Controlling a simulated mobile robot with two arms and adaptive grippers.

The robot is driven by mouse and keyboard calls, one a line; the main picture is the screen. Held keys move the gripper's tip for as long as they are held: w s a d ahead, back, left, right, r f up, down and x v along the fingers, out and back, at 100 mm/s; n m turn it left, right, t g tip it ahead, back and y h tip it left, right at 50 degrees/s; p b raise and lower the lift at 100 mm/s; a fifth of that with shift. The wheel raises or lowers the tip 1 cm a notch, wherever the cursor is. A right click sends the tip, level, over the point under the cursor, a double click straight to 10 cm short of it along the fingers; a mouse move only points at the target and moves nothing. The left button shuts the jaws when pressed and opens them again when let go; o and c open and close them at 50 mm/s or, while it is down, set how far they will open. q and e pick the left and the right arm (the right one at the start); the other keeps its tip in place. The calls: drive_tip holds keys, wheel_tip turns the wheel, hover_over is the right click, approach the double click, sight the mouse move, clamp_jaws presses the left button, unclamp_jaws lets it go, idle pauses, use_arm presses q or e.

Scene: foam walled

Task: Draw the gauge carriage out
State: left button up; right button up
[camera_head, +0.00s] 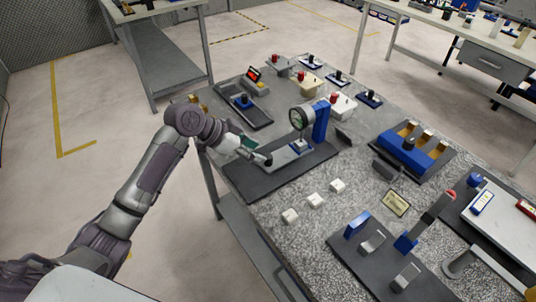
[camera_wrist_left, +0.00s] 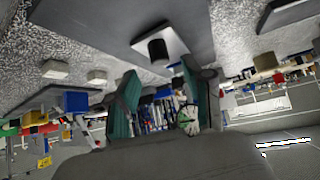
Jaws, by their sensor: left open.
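The dial gauge (camera_head: 298,118) is mounted on a blue stand (camera_head: 321,118) over a dark base plate (camera_head: 240,182). The gauge carriage, a pale metal slide (camera_head: 290,157), lies low on that base below the dial. In the left wrist view the slide's pale plate (camera_wrist_left: 176,41) carries a short black knob (camera_wrist_left: 158,51). My left gripper (camera_head: 257,150) is open at the near left end of the slide. In the wrist view its teal fingers (camera_wrist_left: 160,72) stand apart, with the knob between and just beyond their tips. Contact cannot be told. My right gripper is out of view.
Three small white blocks (camera_head: 314,200) lie in front of the gauge base. A tray fixture with a blue block (camera_head: 243,101) stands behind left. A blue fixture (camera_head: 410,150) stands right, and a lever clamp fixture (camera_head: 385,245) front right.

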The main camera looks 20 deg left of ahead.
sight(267, 156)
use_arm(q)
drive_tip(key=shift+x, duration=2.8)
clamp_jaws()
